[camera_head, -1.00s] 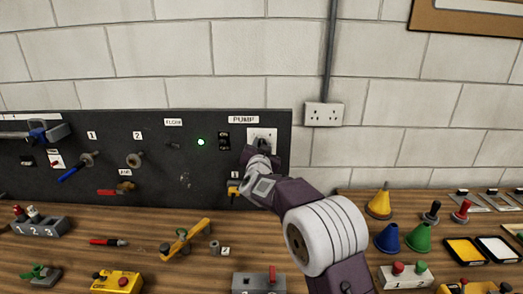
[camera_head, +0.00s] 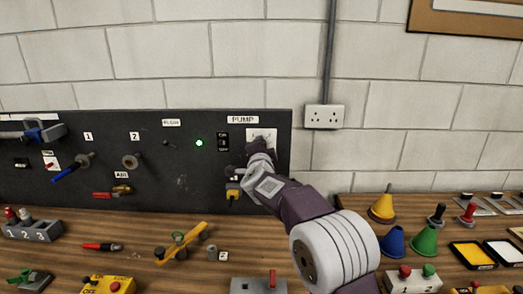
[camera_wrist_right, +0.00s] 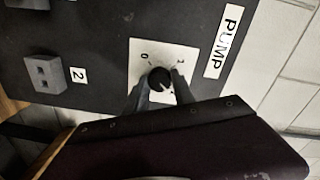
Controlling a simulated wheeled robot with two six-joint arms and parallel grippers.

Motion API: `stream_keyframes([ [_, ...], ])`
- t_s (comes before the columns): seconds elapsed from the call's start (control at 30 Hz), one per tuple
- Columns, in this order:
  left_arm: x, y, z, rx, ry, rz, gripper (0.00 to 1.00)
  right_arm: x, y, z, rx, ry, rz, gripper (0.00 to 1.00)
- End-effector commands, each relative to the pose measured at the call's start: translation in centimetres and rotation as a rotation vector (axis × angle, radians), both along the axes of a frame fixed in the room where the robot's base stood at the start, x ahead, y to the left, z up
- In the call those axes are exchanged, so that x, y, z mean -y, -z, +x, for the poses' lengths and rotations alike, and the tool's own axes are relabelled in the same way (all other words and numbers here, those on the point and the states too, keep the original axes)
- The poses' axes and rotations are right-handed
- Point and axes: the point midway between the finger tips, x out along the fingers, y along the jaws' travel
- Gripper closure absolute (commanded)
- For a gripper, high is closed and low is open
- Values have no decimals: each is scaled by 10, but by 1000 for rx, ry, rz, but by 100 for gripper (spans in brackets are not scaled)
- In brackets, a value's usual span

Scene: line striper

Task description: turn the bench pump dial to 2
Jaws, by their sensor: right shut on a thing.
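The pump dial (camera_wrist_right: 159,78) is a round black knob on a white plate, under a PUMP label (camera_wrist_right: 222,48) on the dark panel. In the right wrist view the plate shows a 0 and another mark that is too small to read surely. My right gripper (camera_wrist_right: 158,90) is shut on the dial, a finger on each side of it. In the head view my right gripper (camera_head: 258,150) covers the dial, and only part of the white plate (camera_head: 262,134) shows. The dial's exact setting cannot be read. My left gripper is not in view.
The dark panel (camera_head: 60,185) carries a lit green lamp (camera_head: 199,143), a switch (camera_head: 223,141), valves and a yellow-handled part (camera_head: 233,193). Tools and boxes lie on the wooden bench below. A wall socket (camera_head: 324,117) is right of the panel.

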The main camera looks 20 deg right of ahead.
Motion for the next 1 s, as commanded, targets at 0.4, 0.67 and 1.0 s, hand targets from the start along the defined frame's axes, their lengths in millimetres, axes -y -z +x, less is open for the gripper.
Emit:
stream_keyframes([
  [0.4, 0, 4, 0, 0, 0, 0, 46, 0, 2, 0, 14, 0, 64, 100],
  [0.67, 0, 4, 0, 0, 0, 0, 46, 0, 2, 0, 14, 0, 63, 100],
  [1.0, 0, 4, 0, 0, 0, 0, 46, 0, 1, 0, 16, 1, 61, 48],
])
